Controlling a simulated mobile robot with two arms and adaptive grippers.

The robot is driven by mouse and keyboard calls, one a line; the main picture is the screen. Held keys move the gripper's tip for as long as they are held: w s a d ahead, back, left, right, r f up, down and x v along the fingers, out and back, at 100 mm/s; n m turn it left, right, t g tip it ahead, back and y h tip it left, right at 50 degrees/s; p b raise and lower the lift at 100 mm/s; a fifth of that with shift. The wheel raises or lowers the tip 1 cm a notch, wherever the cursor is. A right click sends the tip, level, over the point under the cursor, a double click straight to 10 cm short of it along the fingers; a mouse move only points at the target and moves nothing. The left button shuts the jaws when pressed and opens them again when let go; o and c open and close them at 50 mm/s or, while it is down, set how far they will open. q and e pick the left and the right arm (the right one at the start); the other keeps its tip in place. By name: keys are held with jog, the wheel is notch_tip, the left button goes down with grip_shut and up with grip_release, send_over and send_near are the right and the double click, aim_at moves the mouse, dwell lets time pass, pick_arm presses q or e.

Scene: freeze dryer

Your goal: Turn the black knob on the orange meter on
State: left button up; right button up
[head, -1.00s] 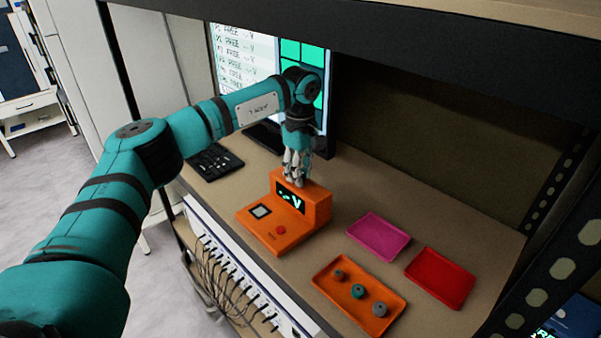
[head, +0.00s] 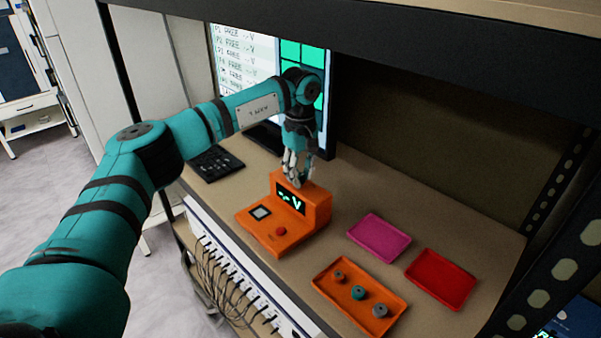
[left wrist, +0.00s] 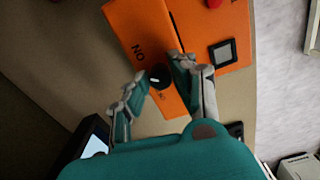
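The orange meter (head: 318,212) stands on the shelf in the head view, with a lit green display and a red button. My left gripper (head: 298,184) points down at the top of its raised back part. In the left wrist view the black knob (left wrist: 160,76) with a white mark sits on the meter's orange top (left wrist: 146,27), near the printed letters "ON". The left gripper's fingers (left wrist: 160,68) are apart, one on each side of the knob. A gap shows beside it, and I cannot tell whether either finger touches it. My right gripper is not in view.
An orange tray (head: 335,293) with several small knobs, a magenta tray (head: 379,238) and a red tray (head: 441,279) lie right of the meter. A monitor (head: 240,62) stands behind my left arm, with a black keypad (head: 214,163) at left. A shelf beam (head: 400,50) crosses above.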

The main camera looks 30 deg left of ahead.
pick_arm(q)
jog(key=o, duration=0.4)
notch_tip(320, 180, up, 12)
dwell(0.5)
dwell(0.3)
